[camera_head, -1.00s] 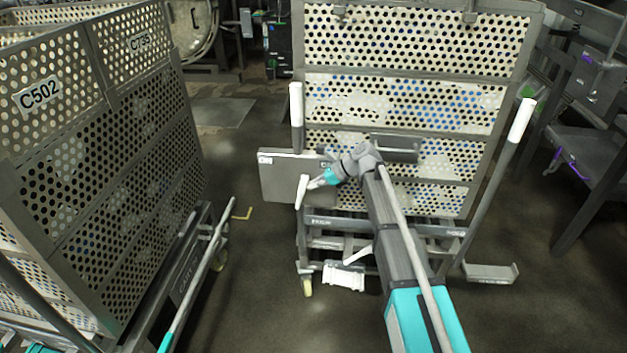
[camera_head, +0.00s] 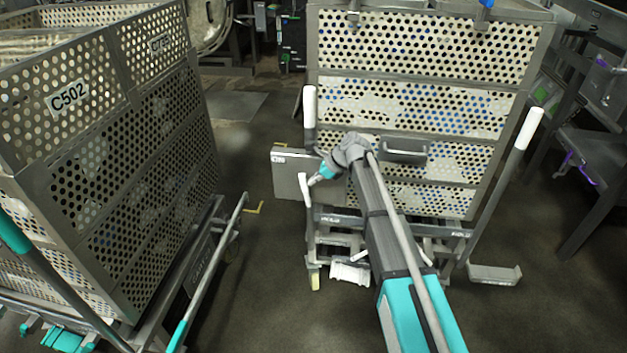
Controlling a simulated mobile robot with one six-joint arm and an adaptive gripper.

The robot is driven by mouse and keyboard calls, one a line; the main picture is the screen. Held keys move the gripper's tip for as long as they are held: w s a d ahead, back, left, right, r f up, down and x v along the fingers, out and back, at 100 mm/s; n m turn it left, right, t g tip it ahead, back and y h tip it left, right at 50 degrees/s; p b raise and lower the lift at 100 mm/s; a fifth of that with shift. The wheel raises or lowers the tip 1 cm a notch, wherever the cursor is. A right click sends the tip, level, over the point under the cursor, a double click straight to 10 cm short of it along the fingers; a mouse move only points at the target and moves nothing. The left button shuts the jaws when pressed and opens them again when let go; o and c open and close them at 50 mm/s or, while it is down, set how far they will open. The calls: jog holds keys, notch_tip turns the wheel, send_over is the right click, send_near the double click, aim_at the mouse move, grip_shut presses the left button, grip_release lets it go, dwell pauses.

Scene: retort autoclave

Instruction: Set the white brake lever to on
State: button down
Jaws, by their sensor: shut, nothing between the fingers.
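The white brake lever (camera_head: 304,189) stands in front of a grey plate (camera_head: 289,180) at the left side of the perforated cart. Its upper end leans slightly left, toward the side of the plate with a small "ON" label (camera_head: 279,159). My gripper (camera_head: 314,181) is shut and empty, close to the right of the lever's upper part. Whether it touches the lever cannot be told. My wrist and arm cover part of the cart front and the right part of the plate.
The cart (camera_head: 410,118) has upright white-topped handles at left (camera_head: 310,105) and right (camera_head: 529,128), and a white pedal-like part (camera_head: 350,272) low down. A basket labelled C502 (camera_head: 140,130) stands at left. Open floor lies between them.

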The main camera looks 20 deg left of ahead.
jog(key=shift+a+r, duration=0.1)
jog(key=shift+a, duration=0.7)
jog(key=shift+d, duration=0.1)
jog(key=p+v, duration=1)
jog(key=v, duration=0.3)
jog(key=shift+r, duration=0.15)
dwell(0.5)
jog(key=shift+s, duration=0.1)
dwell(0.3)
